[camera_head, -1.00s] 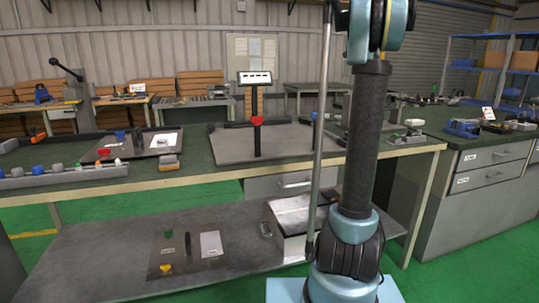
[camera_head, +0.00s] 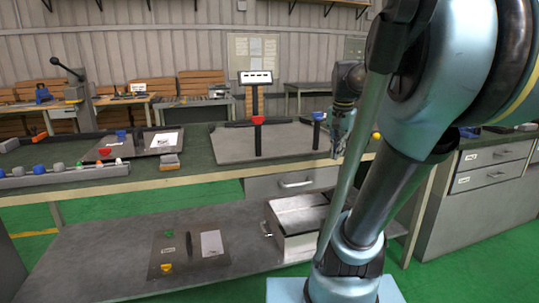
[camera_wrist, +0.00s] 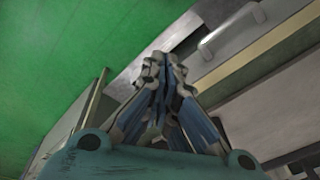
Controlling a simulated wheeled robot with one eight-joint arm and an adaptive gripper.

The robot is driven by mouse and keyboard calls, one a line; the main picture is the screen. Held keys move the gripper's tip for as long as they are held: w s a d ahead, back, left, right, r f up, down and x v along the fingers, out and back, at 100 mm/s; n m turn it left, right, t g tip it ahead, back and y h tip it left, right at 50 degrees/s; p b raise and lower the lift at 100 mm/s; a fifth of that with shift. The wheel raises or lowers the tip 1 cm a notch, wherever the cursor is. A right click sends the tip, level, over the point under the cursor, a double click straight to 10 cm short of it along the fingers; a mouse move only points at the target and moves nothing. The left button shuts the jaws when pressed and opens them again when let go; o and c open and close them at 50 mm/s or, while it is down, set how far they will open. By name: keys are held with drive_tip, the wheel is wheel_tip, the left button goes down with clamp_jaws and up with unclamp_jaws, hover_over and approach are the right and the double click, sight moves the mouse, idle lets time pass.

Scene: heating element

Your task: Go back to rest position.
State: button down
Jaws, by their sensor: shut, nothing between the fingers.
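My gripper (camera_head: 337,150) hangs fingers-down near the front edge of the workbench (camera_head: 200,178), to the left of my large arm links. It looks shut and empty. In the wrist view my gripper (camera_wrist: 163,62) has its fingers together at the tips, with nothing between them. Beyond the fingers the wrist view shows the green floor (camera_wrist: 70,50), a drawer handle (camera_wrist: 232,28) and the bench edge. My arm covers the right part of the bench in the head view.
A grey board (camera_head: 233,150) with a post and red piece stands left of my gripper. A metal box (camera_head: 290,240) sits on the lower shelf (camera_head: 100,255), below a drawer (camera_head: 275,185). A grey drawer cabinet (camera_head: 480,185) stands at right. Green floor shows in front.

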drive_tip(key=s+a+f+n, duration=0.2)
drive_tip(key=s+f+n, duration=0.2)
drive_tip(key=s+f, duration=0.3)
drive_tip(key=s+a+f+n, duration=0.2)
drive_tip(key=s+f+n, duration=0.2)
drive_tip(key=s+f, duration=0.3)
wheel_tip(320, 180, down, 4)
drive_tip(key=shift+s+f, duration=0.1)
drive_tip(key=shift+s, duration=0.1)
drive_tip(key=shift+w+f, duration=0.2)
drive_tip(key=shift+w, duration=0.2)
drive_tip(key=shift+d, duration=0.1)
